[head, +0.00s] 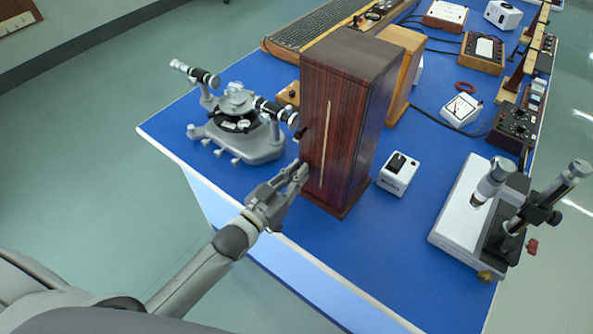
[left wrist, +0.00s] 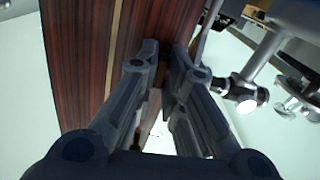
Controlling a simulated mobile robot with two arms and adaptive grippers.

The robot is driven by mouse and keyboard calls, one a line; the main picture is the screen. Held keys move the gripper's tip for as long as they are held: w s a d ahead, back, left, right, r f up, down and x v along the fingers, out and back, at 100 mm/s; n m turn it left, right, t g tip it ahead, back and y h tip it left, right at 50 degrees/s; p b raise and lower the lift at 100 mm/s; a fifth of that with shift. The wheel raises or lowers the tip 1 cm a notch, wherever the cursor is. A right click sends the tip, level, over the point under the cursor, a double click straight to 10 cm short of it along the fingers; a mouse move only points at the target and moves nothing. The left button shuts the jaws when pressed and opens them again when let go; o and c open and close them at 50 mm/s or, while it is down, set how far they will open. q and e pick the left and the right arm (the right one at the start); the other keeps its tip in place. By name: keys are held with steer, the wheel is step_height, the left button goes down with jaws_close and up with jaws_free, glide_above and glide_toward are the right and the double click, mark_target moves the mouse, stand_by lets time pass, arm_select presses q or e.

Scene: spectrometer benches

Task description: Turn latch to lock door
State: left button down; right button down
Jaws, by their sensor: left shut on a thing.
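A tall dark reddish-brown wooden cabinet (head: 372,110) stands on the blue bench. Its striped door face (head: 318,100) has a thin pale vertical strip and looks closed. The cabinet also fills the left of the left wrist view (left wrist: 75,60). My left gripper (head: 302,172) is at the left edge of the door face, below mid-height. A small dark knob (head: 300,133) sticks out above it. In the left wrist view my left gripper (left wrist: 163,52) has its fingers close together around a small dark part, seemingly the latch, mostly hidden by the fingers. My right gripper is out of view.
A grey spectrometer (head: 240,130) stands close to the cabinet's left. A small white switch box (head: 398,173) is to its right. A microscope-like instrument (head: 480,215) stands at the right.

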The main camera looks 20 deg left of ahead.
arm_select(q)
steer(key=shift+m, duration=0.6)
steer(key=c, duration=1.5)
jaws_free()
steer(key=v, duration=1.2)
steer(key=shift+w, duration=0.1)
